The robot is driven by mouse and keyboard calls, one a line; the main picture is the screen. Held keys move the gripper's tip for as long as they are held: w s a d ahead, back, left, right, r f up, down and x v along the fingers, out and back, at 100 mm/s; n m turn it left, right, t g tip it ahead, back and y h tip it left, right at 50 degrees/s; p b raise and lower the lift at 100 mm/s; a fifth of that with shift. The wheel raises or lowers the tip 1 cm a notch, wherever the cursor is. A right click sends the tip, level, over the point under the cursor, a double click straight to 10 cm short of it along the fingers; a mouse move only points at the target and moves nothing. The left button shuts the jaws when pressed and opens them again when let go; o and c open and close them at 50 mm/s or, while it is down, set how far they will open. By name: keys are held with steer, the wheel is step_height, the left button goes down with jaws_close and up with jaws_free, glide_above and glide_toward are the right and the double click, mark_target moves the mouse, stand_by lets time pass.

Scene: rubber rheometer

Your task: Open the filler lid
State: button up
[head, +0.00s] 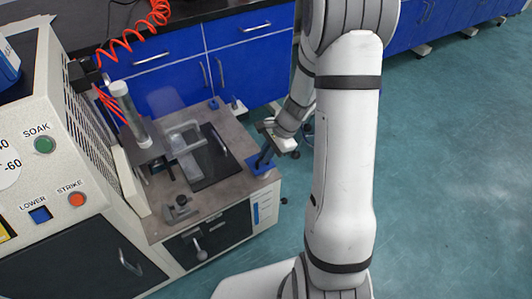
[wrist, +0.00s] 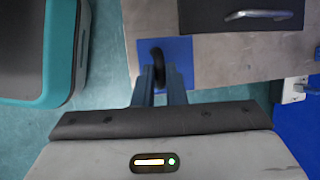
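My gripper (wrist: 160,72) points down at a small blue pad at the bench corner; in the head view it shows at the bench's right edge (head: 265,158). Its two dark fingers are close together. A black curved piece (wrist: 157,54) rises from the blue pad (wrist: 182,52) between or just beyond the fingertips. I cannot tell whether the fingers touch it. A dark flat panel with a silver handle (wrist: 262,15) lies on the bench, up and right of the fingers; it also shows in the head view (head: 212,168). I cannot tell which part is the filler lid.
A clear guard with a pale handle (head: 183,132) stands on the bench behind the dark panel. A grey clamp-like part (head: 180,208) sits at the bench front left. The cream machine (head: 50,155) with buttons stands at left. Open floor (head: 450,170) lies to the right.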

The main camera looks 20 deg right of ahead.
jaws_close()
steer(key=shift+r+p, duration=0.1)
steer(key=shift+p, duration=0.2)
